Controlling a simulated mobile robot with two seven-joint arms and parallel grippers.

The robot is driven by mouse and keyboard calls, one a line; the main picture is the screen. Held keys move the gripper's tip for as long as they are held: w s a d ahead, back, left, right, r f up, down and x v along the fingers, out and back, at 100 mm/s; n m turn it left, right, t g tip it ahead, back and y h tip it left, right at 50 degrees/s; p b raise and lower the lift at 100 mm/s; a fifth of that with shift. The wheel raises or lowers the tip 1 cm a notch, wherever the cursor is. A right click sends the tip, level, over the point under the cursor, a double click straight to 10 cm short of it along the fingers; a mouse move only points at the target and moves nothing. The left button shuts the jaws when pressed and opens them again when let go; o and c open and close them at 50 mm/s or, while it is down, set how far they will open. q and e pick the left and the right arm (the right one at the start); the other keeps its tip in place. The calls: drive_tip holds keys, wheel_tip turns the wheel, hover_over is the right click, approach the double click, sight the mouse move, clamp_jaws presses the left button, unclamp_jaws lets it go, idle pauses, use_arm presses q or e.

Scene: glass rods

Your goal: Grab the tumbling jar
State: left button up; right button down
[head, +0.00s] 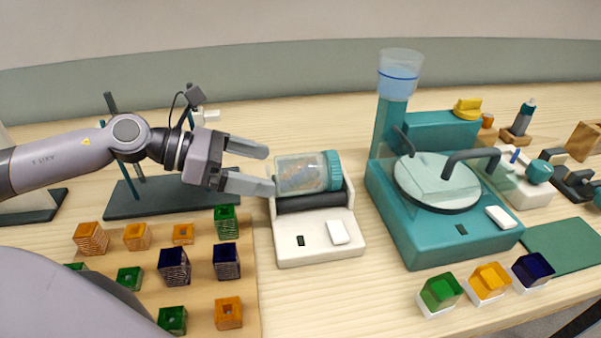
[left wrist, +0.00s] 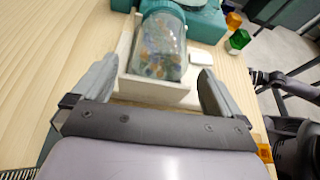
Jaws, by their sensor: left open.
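The tumbling jar (head: 299,175) is a clear jar with a teal lid (head: 334,171). It lies on its side on the dark rollers of a white tumbler base (head: 315,245). In the left wrist view the jar (left wrist: 163,50) holds small coloured pieces and its lid points away from me. My left gripper (head: 270,169) is open, coming from the left at the jar's bottom end. In the left wrist view its fingers (left wrist: 155,88) stand to either side of the jar's near end; I cannot tell whether they touch it. My right gripper is not in view.
A wooden board (head: 247,300) with several coloured glass blocks lies at front left. A teal machine (head: 440,240) with a round plate and a water cylinder (head: 399,75) stands to the right. A dark stand (head: 165,200) is behind my left arm. Three coloured cups (head: 440,292) stand at front right.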

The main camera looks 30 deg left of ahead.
sight(292, 170)
use_arm(q)
drive_tip(key=shift+w+d+f+p, duration=0.1)
drive_tip(key=shift+w+d+p, duration=0.45)
drive_tip(key=shift+d, duration=0.35)
drive_tip(key=p+x, duration=0.1)
drive_tip(key=x, duration=0.1)
drive_tip(key=shift+w+d, duration=0.3)
drive_tip(key=shift+d, duration=0.05)
drive_tip(key=shift+x, duration=0.8)
drive_tip(key=shift+f, duration=0.1)
drive_tip(key=c, duration=1.2)
drive_tip(key=shift+c, duration=0.2)
